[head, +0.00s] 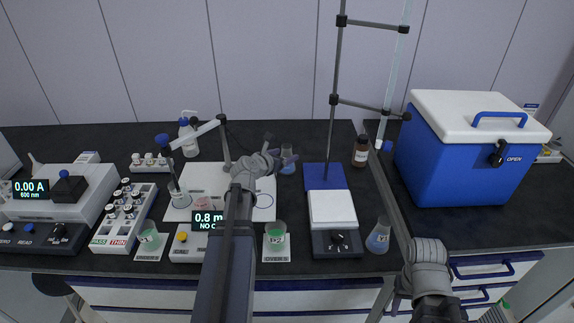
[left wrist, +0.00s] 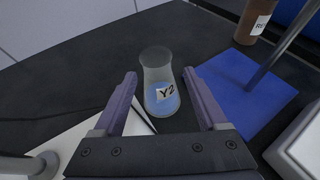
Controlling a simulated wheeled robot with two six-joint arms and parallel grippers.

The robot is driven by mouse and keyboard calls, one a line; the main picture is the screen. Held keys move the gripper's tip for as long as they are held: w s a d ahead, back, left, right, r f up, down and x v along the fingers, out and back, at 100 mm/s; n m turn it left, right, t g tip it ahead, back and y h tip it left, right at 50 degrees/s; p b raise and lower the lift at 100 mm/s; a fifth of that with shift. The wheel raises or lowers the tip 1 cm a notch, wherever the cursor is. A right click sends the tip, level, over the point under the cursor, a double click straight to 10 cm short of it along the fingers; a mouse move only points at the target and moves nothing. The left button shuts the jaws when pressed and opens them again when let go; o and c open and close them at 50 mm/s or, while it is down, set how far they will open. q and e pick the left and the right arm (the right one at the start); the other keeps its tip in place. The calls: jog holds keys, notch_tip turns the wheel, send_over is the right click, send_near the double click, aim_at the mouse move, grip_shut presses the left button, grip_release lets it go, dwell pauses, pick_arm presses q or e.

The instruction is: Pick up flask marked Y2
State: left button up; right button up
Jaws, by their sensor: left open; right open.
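The flask marked Y2 (left wrist: 161,75) is a clear conical flask with blue liquid and a white label. It stands upright on the dark bench, and it also shows in the head view (head: 288,161) behind the white mat. My left gripper (left wrist: 159,76) is open, with one finger on each side of the flask in the left wrist view. I see a gap on each side of the glass. In the head view the left gripper (head: 273,151) is just left of the flask. My right arm is at the lower right of the head view; its fingers cannot be made out.
A blue stand base (head: 324,177) with a tall rod is right of the flask, with a brown bottle (head: 361,151) beyond. A white mat (head: 264,200) lies in front. Another flask (head: 378,236) stands near the front edge. A blue cooler (head: 462,165) is at the right.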

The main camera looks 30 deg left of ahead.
pick_arm(q)
jog(key=shift+w+a+f, duration=0.1)
jog(key=shift+w, duration=0.45)
jog(key=b+x, duration=0.1)
jog(key=x, duration=0.3)
jog(key=shift+w, duration=0.25)
jog(key=shift+s, duration=0.1)
jog(key=shift+c, duration=0.2)
grip_shut()
